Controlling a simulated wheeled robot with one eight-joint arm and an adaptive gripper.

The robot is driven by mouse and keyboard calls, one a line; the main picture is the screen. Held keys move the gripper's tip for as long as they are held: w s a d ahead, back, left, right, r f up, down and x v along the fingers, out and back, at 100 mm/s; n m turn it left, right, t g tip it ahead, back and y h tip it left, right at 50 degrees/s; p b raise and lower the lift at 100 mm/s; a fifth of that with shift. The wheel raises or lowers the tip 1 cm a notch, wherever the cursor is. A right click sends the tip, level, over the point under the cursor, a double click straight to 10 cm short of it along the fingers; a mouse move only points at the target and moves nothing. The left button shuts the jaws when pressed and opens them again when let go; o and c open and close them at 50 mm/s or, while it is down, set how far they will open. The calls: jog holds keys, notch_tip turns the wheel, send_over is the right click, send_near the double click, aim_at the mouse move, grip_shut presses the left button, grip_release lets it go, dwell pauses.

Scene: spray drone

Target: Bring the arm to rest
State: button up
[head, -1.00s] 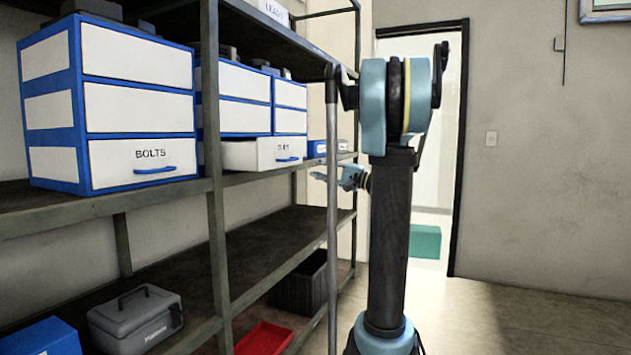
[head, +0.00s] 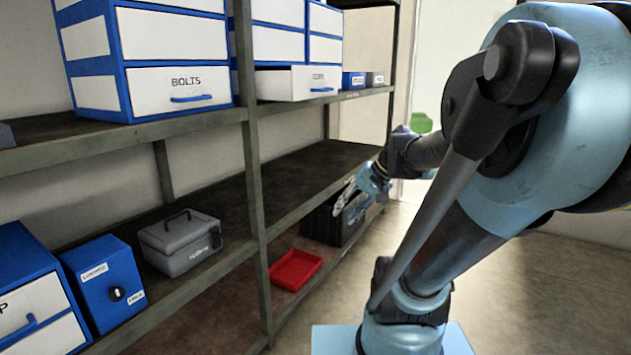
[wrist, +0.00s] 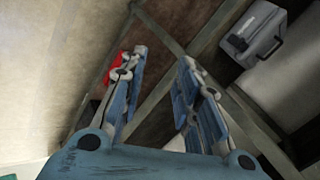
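My arm (head: 540,120) fills the right side of the head view, bent at a large joint. My gripper (head: 345,197) shows small in the head view, in front of the lower part of the shelf rack and above a dark crate (head: 330,225). In the wrist view my gripper (wrist: 163,56) has its two fingers spread apart with nothing between them. It is open and empty.
The metal shelf rack (head: 253,190) runs along the left. It bears a BOLTS drawer box (head: 180,78), a partly open drawer (head: 298,84), a grey case (head: 180,242) and a blue box (head: 103,288). A red tray (head: 295,269) lies low. The floor (head: 540,285) at right looks clear.

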jog(key=s+d+f+n+h, duration=0.1)
jog(key=s+d+f+h, duration=0.5)
jog(key=s+d+f, duration=0.3)
jog(key=shift+s+d+f+n+g, duration=0.4)
jog(key=shift+s+f, duration=0.05)
jog(key=shift+s, duration=0.05)
jog(key=shift+w+f, duration=0.2)
jog(key=shift+w, duration=0.25)
